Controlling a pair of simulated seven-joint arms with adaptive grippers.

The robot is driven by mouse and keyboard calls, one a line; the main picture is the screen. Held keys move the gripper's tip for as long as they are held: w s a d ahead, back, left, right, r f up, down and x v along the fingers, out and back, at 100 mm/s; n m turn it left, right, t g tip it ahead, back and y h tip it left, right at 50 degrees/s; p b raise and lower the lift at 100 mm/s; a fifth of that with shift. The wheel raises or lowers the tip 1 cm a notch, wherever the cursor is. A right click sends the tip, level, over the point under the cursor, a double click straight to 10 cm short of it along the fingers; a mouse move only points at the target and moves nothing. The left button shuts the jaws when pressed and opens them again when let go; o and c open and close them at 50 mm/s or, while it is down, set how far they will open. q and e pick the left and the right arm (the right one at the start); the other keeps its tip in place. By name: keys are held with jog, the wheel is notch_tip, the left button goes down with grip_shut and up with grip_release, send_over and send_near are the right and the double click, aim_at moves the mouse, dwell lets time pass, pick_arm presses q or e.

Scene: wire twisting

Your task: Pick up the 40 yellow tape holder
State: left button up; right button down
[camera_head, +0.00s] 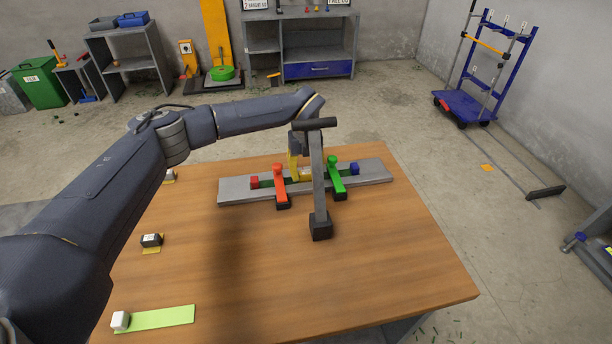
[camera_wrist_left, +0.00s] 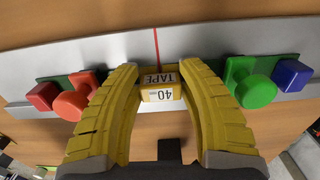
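The yellow tape holder (camera_wrist_left: 160,95), with a white label reading "40" and "TAPE", sits on the grey plate (camera_head: 235,191) between the red and green clamps. In the head view it is a small yellow piece (camera_head: 307,174), partly hidden by a grey lever. My left gripper (camera_wrist_left: 160,80) points down at it with yellow ribbed fingers. One fingertip lies against each side of the holder, with no clear gap. In the head view my left gripper (camera_head: 299,166) is mostly hidden behind the lever. My right gripper is in neither view.
A grey T-shaped lever (camera_head: 318,185) with black ends rises close in front. Red clamp (camera_head: 279,182) and green clamp (camera_head: 336,176) flank the holder, with red (camera_head: 255,182) and blue (camera_head: 354,168) blocks outside them.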

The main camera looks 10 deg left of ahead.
pick_arm(q)
jog(key=c, duration=0.4)
